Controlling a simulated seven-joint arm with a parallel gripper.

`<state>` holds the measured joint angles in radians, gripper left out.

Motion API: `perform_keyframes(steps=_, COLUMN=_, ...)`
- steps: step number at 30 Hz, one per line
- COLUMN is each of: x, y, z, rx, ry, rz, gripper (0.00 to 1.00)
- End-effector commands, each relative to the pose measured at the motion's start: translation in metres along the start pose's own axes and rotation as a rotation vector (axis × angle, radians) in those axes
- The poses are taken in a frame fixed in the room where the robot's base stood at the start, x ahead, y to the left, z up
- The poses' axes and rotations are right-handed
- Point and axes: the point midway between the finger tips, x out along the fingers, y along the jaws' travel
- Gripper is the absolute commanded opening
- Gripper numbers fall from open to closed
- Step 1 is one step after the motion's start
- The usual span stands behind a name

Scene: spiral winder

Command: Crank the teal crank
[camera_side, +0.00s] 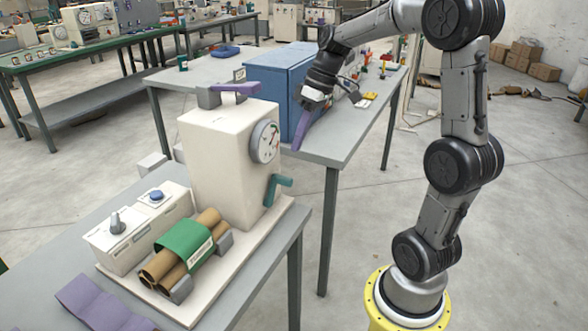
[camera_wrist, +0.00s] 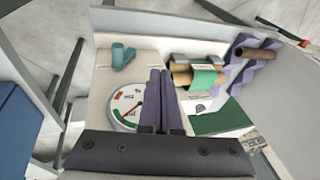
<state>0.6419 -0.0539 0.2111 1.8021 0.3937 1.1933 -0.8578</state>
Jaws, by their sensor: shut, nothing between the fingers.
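The teal crank (camera_side: 277,188) sticks out of the right face of a cream machine (camera_side: 212,150) in the side view, below a round dial (camera_side: 265,141). In the wrist view the crank (camera_wrist: 122,55) is at the upper left, beside the dial (camera_wrist: 130,106). My gripper (camera_side: 298,148) has long purple fingers. It is shut and empty, above and to the right of the crank in the side view, apart from it. In the wrist view the fingers (camera_wrist: 161,72) lie side by side and cover part of the dial's right side.
Brown tubes with a green sleeve (camera_side: 184,241) lie on the machine's base. A small control box (camera_side: 120,242) with a knob stands left of them. A purple pad (camera_side: 98,304) lies at the table's front. A blue box (camera_side: 283,82) stands behind my gripper, on another table.

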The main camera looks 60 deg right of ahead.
Motion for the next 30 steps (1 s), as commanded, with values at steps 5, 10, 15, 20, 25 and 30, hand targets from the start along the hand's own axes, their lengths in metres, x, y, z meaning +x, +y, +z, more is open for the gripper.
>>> perform_keyframes(steps=5, x=0.013, y=0.097, z=-0.009, rx=-0.004, ry=0.072, rz=-0.135, gripper=0.00)
perform_keyframes(steps=10, x=0.021, y=0.161, z=0.001, rx=-0.033, ry=0.167, rz=-0.205, gripper=0.00)
perform_keyframes(steps=15, x=0.026, y=0.185, z=0.008, rx=-0.052, ry=0.216, rz=-0.227, gripper=0.00)
perform_keyframes(steps=20, x=0.036, y=0.184, z=0.006, rx=-0.057, ry=0.219, rz=-0.231, gripper=0.00)
perform_keyframes(steps=25, x=0.064, y=0.176, z=0.000, rx=-0.057, ry=0.217, rz=-0.232, gripper=0.00)
perform_keyframes(steps=30, x=0.096, y=0.168, z=-0.007, rx=-0.058, ry=0.216, rz=-0.232, gripper=0.00)
